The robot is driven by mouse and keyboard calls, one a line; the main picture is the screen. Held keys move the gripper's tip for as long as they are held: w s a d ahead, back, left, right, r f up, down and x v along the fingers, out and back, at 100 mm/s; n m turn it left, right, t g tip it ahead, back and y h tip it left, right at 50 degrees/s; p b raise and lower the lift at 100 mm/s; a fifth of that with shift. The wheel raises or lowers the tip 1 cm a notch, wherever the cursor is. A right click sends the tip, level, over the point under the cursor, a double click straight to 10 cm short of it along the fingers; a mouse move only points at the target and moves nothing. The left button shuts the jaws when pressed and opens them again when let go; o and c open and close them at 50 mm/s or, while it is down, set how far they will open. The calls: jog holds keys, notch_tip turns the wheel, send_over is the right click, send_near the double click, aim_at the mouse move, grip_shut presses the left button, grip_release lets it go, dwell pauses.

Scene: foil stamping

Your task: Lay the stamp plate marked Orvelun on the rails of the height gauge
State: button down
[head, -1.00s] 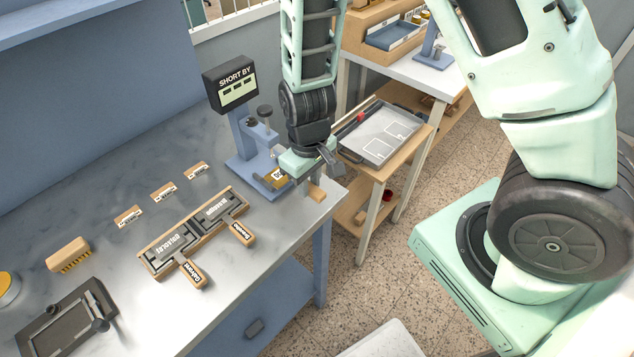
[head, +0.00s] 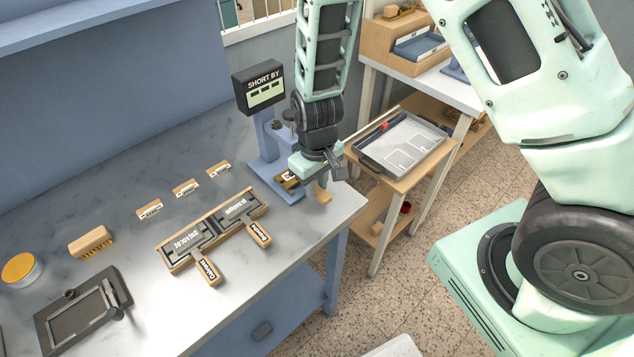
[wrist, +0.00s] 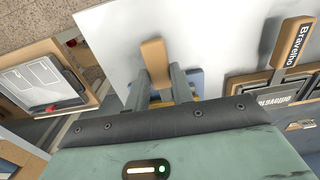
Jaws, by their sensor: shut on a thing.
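My gripper (head: 325,178) is at the right end of the bench, beside the base of the height gauge (head: 268,140), a blue stand with a dark "SHORT BY" display. In the wrist view, my gripper (wrist: 158,90) is shut on a wooden handle (wrist: 153,57), whose end points out between the fingers. The handle (head: 322,193) also shows under my gripper in the head view. No name is readable on it, and the plate is mostly hidden. I cannot tell whether the plate touches the rails.
A wooden rack (head: 165,262) holds two plates with labelled handles (head: 208,270), (head: 260,233); one reads Bravelho in the wrist view (wrist: 291,42). Several small items lie left: cards (head: 186,188), a brush (head: 90,242), a tin (head: 20,270), a dark frame (head: 80,315). A tray (head: 405,145) stands right.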

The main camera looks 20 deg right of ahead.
jog(key=c, duration=1.1)
grip_release()
notch_tip(320, 180, up, 18)
jog(key=shift+f+b, duration=0.25)
jog(key=shift+b, duration=0.45)
jog(key=shift+s, duration=0.1)
jog(key=s+a+n, duration=0.1)
jog(key=s+a, duration=0.1)
jog(key=s, duration=0.4)
jog(key=s+a+n+b, duration=0.1)
jog(key=s+a, duration=0.1)
jog(key=s, duration=0.5)
jog(key=s+a+r+n, duration=0.1)
jog(key=s+a+n, duration=0.1)
jog(key=s, duration=0.4)
jog(key=shift+s+a+y, duration=0.2)
jog(key=shift+s+y, duration=0.1)
jog(key=shift+s, duration=0.05)
